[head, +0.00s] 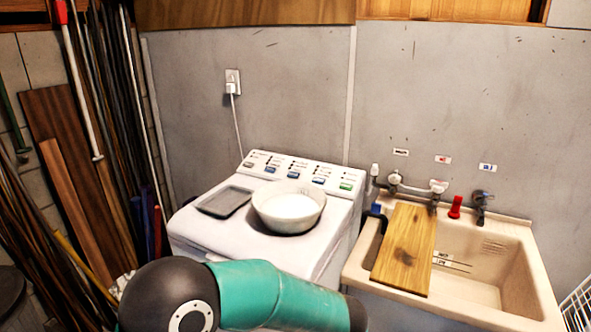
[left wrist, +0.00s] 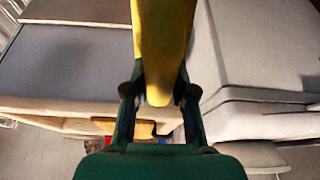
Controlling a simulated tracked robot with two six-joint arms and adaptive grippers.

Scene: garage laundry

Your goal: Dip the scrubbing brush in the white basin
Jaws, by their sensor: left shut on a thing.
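The white basin (head: 288,223), a round bowl with a bright white inside, stands upright on top of the white washing machine (head: 203,236). My left gripper (left wrist: 158,97) shows in the left wrist view, shut on a long yellow piece (left wrist: 163,40), which looks like the handle of the scrubbing brush. The brush's bristles cannot be made out. In the head view my teal arm crosses the bottom, in front of the machine, and its gripper is outside the picture. My right gripper is in neither view.
A grey tray (head: 224,202) lies left of the basin. A beige sink (head: 490,242) with a wooden board (head: 405,250) across its left part stands to the right, taps behind it. Poles and planks (head: 75,205) lean at the left. A wall plug (head: 232,87) has a hanging cord.

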